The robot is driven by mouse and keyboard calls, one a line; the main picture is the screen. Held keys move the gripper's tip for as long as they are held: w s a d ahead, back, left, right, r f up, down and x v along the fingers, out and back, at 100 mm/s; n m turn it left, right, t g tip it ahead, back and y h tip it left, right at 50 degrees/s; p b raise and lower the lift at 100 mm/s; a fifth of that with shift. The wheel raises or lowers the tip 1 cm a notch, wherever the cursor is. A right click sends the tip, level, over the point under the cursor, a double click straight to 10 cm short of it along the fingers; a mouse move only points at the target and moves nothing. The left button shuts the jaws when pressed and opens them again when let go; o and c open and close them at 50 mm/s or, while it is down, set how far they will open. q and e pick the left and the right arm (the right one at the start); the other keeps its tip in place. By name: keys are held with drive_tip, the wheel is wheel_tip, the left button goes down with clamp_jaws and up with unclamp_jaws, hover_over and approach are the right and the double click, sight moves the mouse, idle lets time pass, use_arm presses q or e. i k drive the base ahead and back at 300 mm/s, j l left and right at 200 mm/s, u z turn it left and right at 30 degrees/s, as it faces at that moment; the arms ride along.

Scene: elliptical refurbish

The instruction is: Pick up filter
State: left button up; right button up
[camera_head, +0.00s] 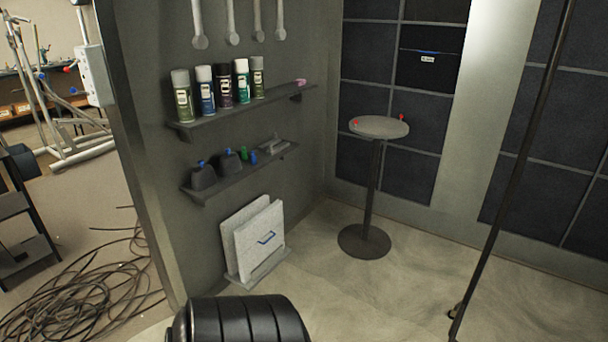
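Two pale, flat square panels that look like filters stand upright on the floor against the grey wall. Neither of my grippers shows in the head view.
An upper shelf (245,105) holds several spray cans; a lower shelf (240,174) holds dark bottles and small items. A round pedestal table (379,127) stands right. A black rounded object (240,320) fills the bottom edge. Coiled cables (75,305) lie left. The middle floor is clear.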

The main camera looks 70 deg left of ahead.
sight(255, 241)
drive_tip(key=u, duration=3.05)
drive_tip(key=i+l+u, duration=0.35)
drive_tip(key=l+u, duration=0.4)
drive_tip(key=i+l, duration=0.15)
drive_tip(key=l, duration=0.25)
drive_tip(key=i+l+u, duration=0.15)
drive_tip(key=l, duration=0.3)
drive_tip(key=i+l, duration=0.15)
drive_tip(key=l, duration=0.25)
drive_tip(key=i+l+u, duration=0.15)
drive_tip(key=l, duration=0.75)
drive_tip(key=i+l+u, duration=0.15)
drive_tip(key=l, duration=0.3)
